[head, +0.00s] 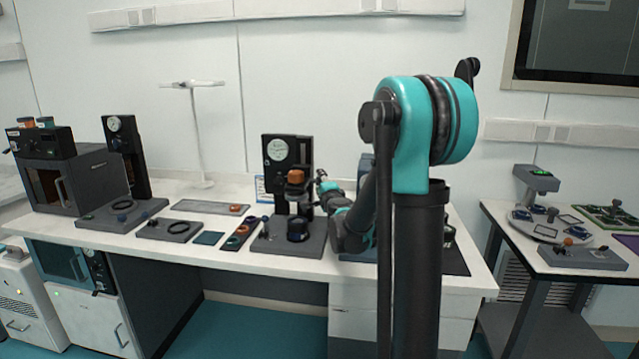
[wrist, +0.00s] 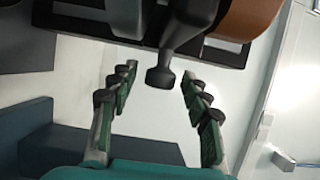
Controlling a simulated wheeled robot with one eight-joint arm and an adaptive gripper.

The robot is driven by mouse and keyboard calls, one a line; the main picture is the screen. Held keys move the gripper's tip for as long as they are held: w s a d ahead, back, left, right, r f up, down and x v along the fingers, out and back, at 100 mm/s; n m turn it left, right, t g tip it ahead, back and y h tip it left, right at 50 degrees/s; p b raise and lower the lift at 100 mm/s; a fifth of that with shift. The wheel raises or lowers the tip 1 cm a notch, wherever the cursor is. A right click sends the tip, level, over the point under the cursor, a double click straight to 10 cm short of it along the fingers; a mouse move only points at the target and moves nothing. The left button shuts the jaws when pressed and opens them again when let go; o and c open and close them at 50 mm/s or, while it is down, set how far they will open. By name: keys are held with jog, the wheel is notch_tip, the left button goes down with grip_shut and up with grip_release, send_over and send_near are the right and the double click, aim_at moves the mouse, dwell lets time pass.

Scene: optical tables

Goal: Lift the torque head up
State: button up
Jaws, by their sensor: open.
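The torque head appears to be the dark block with an orange cap (head: 296,176) on the black gauge stand (head: 276,150). In the wrist view its orange part (wrist: 250,18) fills the top right. A dark lever with a knob end (wrist: 160,77) comes from it and points toward my gripper. My gripper (head: 322,183) is just right of the head. In the wrist view my open gripper (wrist: 158,88) has its green fingers on either side of the knob end, with a gap on both sides. I cannot tell how deep the knob sits between them.
A dark round cup (head: 297,229) stands on the stand's base below the head. A tray of small parts (head: 238,234) lies to the left. Farther left are another gauge stand (head: 124,150) and a dark oven-like box (head: 80,181). A side table (head: 560,258) with instruments stands at right.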

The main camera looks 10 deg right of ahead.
jog(key=s, duration=1)
jog(key=shift+s+d, duration=0.4)
jog(key=shift+d, duration=0.05)
jog(key=s+a+f+n+g+y, duration=0.5)
jog(key=s+a+f+n+g, duration=0.25)
jog(key=s+f+n, duration=0.4)
jog(key=s+d+f+n+g+h, duration=0.2)
jog(key=s+d+f, duration=0.3)
jog(key=s, duration=0.4)
jog(key=s+d+f+n+g+h, duration=0.3)
jog(key=s+f, duration=0.4)
jog(key=s, duration=0.3)
jog(key=d+g+h, duration=0.1)
jog(key=d, duration=0.1)
jog(key=shift+s+d+f+h, duration=0.15)
jog(key=shift+d+f+h, duration=0.15)
jog(key=shift+d+f, duration=0.05)
jog(key=shift+n, duration=0.25)
